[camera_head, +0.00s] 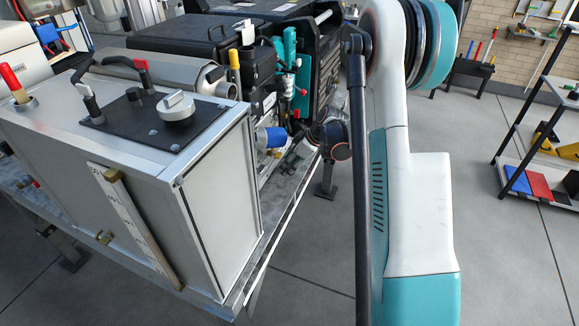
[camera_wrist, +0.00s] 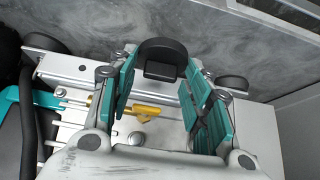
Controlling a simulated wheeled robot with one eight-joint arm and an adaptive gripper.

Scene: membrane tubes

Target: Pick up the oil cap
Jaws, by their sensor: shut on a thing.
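A black round cap with a raised block-shaped grip, which looks like the oil cap (camera_wrist: 163,56), is between the tips of my gripper in the wrist view. My gripper (camera_wrist: 163,72) has two teal-padded fingers, one on each side of the cap, and is shut on it. Whether the cap is seated or lifted cannot be told. In the head view, teal parts (camera_head: 290,48) show beside the machine's dark block; I cannot tell whether they are my fingers. I cannot make out the cap there.
A yellow handle (camera_wrist: 145,112) lies below the cap, between the fingers in the picture. In the head view, a metal tank (camera_head: 215,200) with a white-topped cap (camera_head: 176,106) stands at left. A shelf rack (camera_head: 545,193) stands at right. Grey floor is clear between.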

